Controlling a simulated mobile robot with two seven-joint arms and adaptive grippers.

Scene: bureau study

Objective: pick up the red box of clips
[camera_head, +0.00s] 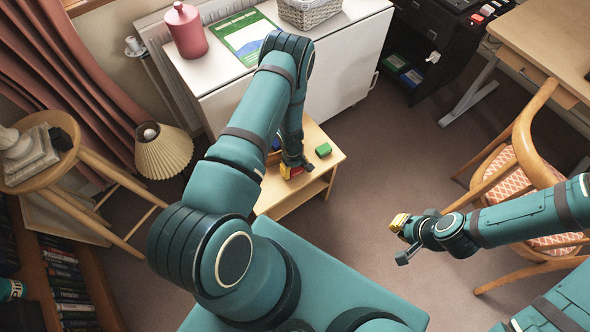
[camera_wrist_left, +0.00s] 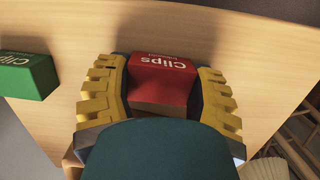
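The red box of clips (camera_head: 291,173) sits on the small wooden table, partly hidden by my left gripper in the head view. In the left wrist view the red box (camera_wrist_left: 163,80), lettered "Clips", lies between the two yellow-ridged fingers of my left gripper (camera_wrist_left: 165,85). The fingers are close to its two sides; I cannot tell whether they press on it. The box looks level with the tabletop. My right gripper (camera_head: 401,240) is empty, its fingers apart, over the floor right of the table.
A green box (camera_head: 323,149) lies on the small wooden table (camera_head: 327,160), right of the red one; it also shows in the left wrist view (camera_wrist_left: 25,75). A white cabinet (camera_head: 340,65) stands behind. A wooden chair (camera_head: 520,150) is at the right. The floor between is clear.

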